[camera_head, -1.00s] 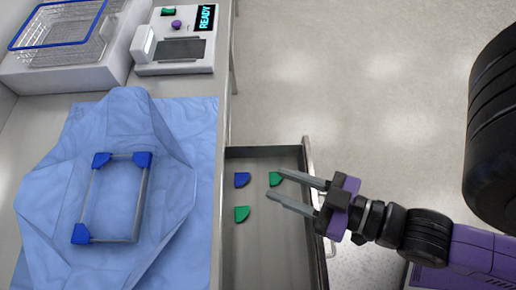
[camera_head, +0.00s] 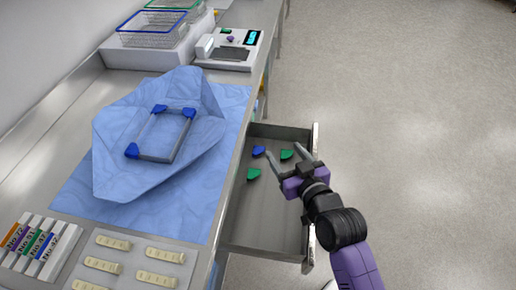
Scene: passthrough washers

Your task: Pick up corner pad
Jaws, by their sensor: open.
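In the open drawer (camera_head: 265,215) lie a blue corner pad (camera_head: 259,151), a green corner pad (camera_head: 287,155) and another green corner pad (camera_head: 253,174). My gripper (camera_head: 285,150) is over the drawer, open and empty. Its left fingertip appears close to the blue pad, and its right finger passes just right of the far green pad. I cannot tell its height above them. A rectangular metal frame (camera_head: 148,133) lies on a blue wrap on the bench, with blue pads on three corners and a bare near-right corner.
The blue wrap (camera_head: 78,190) covers the bench left of the drawer. A device with a display (camera_head: 230,50) and wire baskets (camera_head: 150,28) stand at the back. Labelled strips (camera_head: 38,245) and a tray of pale pieces (camera_head: 120,240) sit at the near left. The right floor is clear.

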